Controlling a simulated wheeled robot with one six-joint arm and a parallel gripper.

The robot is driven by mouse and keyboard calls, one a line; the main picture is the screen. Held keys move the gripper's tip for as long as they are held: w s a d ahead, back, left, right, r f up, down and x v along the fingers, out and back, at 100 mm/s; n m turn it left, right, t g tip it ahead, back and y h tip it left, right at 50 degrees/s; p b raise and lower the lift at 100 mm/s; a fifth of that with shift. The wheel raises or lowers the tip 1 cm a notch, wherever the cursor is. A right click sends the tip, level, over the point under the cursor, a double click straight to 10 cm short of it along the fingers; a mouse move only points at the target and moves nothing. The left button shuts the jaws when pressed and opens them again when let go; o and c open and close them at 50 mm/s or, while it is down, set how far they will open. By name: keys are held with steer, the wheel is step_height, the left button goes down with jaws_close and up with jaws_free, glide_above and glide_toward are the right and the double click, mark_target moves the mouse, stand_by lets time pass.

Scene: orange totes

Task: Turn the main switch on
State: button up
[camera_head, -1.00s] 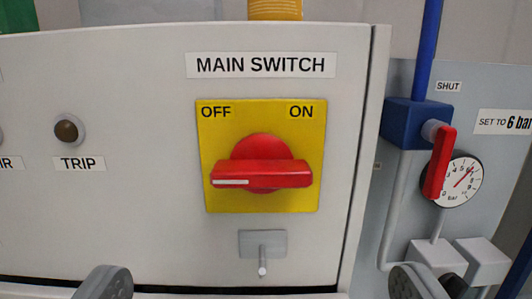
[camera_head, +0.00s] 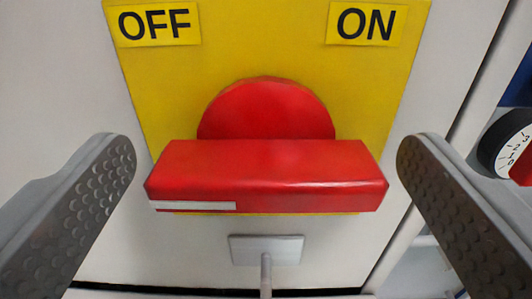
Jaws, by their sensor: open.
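The main switch is a red rotary handle (camera_head: 275,180) on a yellow plate (camera_head: 265,40) fixed to a pale cabinet front. The handle bar lies horizontal, and its white mark (camera_head: 193,205) is at the left end, on the side of the OFF label (camera_head: 158,24). The ON label (camera_head: 365,24) is at the upper right of the plate. My gripper (camera_head: 265,165) is open, with one finger left of the handle bar and one right of it. Clear gaps show between the fingertips and the bar's ends, and nothing is held.
A small grey plate with a metal toggle (camera_head: 266,252) is on the cabinet just below the handle. At the right edge, past the cabinet's side, a round gauge (camera_head: 508,142) is partly in view, with a bit of red in front of it.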

steer(key=c, duration=1)
steer(key=shift+m, duration=0.3)
steer(key=m, duration=0.4)
steer(key=shift+d, duration=0.1)
steer(key=m, duration=0.4)
steer(key=shift+f+m, duration=0.1)
steer(key=shift+m, duration=0.3)
steer(key=m, duration=0.4)
steer(key=shift+d+f+m, duration=0.1)
steer(key=shift+m, duration=2.1)
steer(key=shift+f, duration=0.1)
